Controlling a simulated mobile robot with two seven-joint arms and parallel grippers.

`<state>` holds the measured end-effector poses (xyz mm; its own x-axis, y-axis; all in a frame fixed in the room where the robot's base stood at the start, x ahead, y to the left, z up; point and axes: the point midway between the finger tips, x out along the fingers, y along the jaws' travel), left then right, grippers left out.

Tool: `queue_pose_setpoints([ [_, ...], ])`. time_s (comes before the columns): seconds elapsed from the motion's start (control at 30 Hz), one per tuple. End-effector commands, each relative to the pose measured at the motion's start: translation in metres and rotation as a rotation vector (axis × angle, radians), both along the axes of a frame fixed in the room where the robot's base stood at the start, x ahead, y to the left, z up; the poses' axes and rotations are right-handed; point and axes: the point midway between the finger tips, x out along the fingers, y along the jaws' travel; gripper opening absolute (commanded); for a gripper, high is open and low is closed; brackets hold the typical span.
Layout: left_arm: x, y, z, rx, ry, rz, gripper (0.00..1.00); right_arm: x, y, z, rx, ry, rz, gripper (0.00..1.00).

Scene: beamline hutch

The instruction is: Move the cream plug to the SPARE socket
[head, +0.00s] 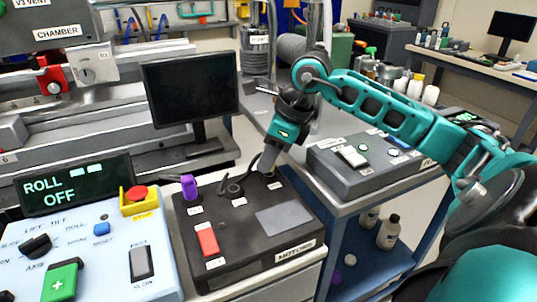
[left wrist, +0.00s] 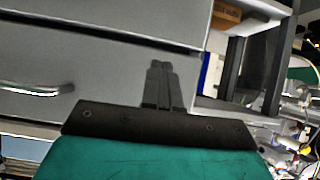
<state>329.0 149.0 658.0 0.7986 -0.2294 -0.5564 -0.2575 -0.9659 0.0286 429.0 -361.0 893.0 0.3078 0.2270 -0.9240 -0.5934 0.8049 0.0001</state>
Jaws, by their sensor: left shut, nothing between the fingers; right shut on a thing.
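My right gripper (head: 267,160) points down at the back right of the dark box labelled MOTORS (head: 238,258). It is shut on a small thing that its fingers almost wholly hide. I take this for the cream plug, as no cream plug shows clearly elsewhere on the box. I cannot tell whether it sits in a socket or is above one. A purple plug (head: 189,187) stands at the box's back left. The small white labels on the box are too small to read, so I cannot pick out the SPARE socket. My left gripper (left wrist: 160,85) is shut and empty.
A red switch (head: 207,240) is on the box's front left. A pale blue control panel (head: 110,255) stands left, a grey box (head: 350,170) right, a monitor (head: 190,90) behind. Drawers (left wrist: 90,60) face my left gripper.

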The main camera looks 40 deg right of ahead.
Motion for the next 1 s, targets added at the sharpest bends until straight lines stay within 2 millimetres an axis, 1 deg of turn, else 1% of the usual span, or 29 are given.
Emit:
queue_pose_setpoints([
  [0.87,0.0,-0.001,-0.011,-0.006,0.001,0.005,0.0,0.0,0.0,-0.012,0.0,0.0,0.0,0.0],
  [1.0,0.0,-0.001,-0.01,-0.003,0.001,0.004,0.0,0.0,0.0,-0.011,0.0,0.0,0.0,0.0],
])
